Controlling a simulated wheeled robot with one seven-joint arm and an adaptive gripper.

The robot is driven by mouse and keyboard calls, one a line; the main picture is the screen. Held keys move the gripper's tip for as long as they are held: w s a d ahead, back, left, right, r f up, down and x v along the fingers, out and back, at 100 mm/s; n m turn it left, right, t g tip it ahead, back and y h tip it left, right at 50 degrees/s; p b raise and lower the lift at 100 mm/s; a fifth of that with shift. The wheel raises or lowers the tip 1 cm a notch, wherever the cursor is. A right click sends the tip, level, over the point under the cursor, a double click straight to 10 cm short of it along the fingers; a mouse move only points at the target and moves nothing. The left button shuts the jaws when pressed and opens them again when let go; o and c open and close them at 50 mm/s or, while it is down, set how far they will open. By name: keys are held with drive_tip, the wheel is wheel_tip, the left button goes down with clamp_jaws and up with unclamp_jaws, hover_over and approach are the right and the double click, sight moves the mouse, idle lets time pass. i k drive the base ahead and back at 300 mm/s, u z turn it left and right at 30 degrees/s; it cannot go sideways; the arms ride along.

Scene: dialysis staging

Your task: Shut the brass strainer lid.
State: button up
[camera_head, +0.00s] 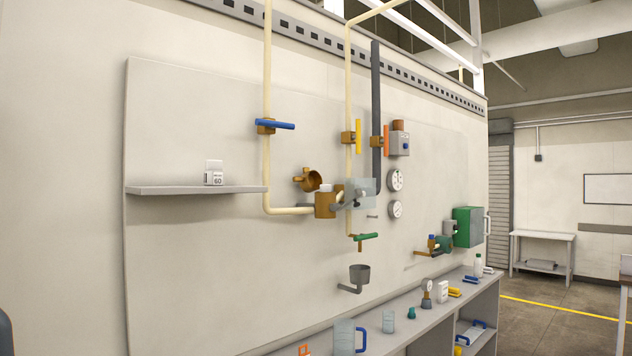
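The brass strainer body (325,206) sits on the wall panel, at the foot of the cream pipe. A round brass lid (311,181) with a small knob stands raised at the upper left of the body. It appears tipped open, with its dark round face turned to the right. A small white piece (325,188) shows at the top of the body. A translucent pale plate (364,190) with grey fittings is just right of the body and covers part of that area. My gripper is not in view.
Blue (275,124), yellow (358,137) and green (366,237) valve handles stick out nearby. A grey shelf (190,190) projects at left, and a grey cup (359,274) hangs below. The bench (400,329) holds a blue-handled jug (344,337) and several small items.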

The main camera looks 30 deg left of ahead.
sight(311, 180)
drive_tip(key=u, duration=0.35)
drive_tip(key=i, duration=0.75)
drive_tip(key=u, duration=0.6)
